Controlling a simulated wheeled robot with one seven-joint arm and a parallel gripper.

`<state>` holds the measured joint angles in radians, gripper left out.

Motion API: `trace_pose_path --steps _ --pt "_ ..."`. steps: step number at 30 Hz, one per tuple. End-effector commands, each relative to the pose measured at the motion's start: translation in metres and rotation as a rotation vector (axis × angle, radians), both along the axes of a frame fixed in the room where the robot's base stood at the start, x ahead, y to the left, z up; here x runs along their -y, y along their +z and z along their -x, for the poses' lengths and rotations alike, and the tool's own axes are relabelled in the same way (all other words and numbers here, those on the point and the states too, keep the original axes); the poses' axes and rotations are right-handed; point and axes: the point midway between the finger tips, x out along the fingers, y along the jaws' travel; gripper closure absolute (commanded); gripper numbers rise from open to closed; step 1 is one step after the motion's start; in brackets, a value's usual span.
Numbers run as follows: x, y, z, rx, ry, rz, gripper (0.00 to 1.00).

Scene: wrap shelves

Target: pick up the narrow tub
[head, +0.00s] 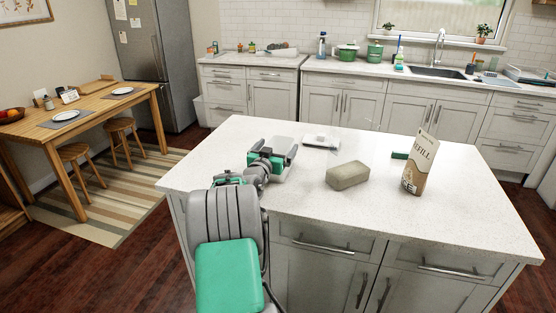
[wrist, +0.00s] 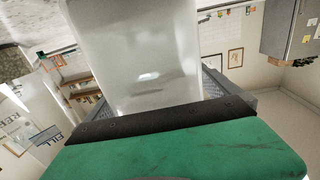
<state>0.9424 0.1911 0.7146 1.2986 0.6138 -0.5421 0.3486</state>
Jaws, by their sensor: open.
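A pale, translucent tub (wrist: 135,60) fills the upper middle of the wrist view, very close in front of the palm. My gripper (wrist: 150,100) is open, with a dark finger showing on either side of the tub. I cannot tell whether the fingers touch it. In the head view my gripper (head: 284,158) is over the left part of the island's top, and a pale shape at its jaws (head: 283,143) is mostly hidden by them. I cannot tell the tub's full outline there.
On the white island top (head: 450,215) stand a grey-beige block (head: 347,175), a refill carton (head: 419,163), a small green item (head: 399,155) and a white dish-like item (head: 321,141). A faint clear shape stands behind the block. The island's front right is clear.

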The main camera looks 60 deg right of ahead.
Motion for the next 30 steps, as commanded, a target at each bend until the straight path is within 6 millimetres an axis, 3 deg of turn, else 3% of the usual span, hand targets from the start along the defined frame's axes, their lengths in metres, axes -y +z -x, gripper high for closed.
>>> trace_pose_path --steps 3,9,30 --pt "0.0099 -0.0005 -0.0004 -0.001 -0.001 -0.001 0.00" --pt "0.0101 -0.0008 0.0001 -0.001 -0.001 -0.001 0.02" --pt "0.0101 -0.0009 0.0009 -0.001 -0.003 -0.001 0.59"
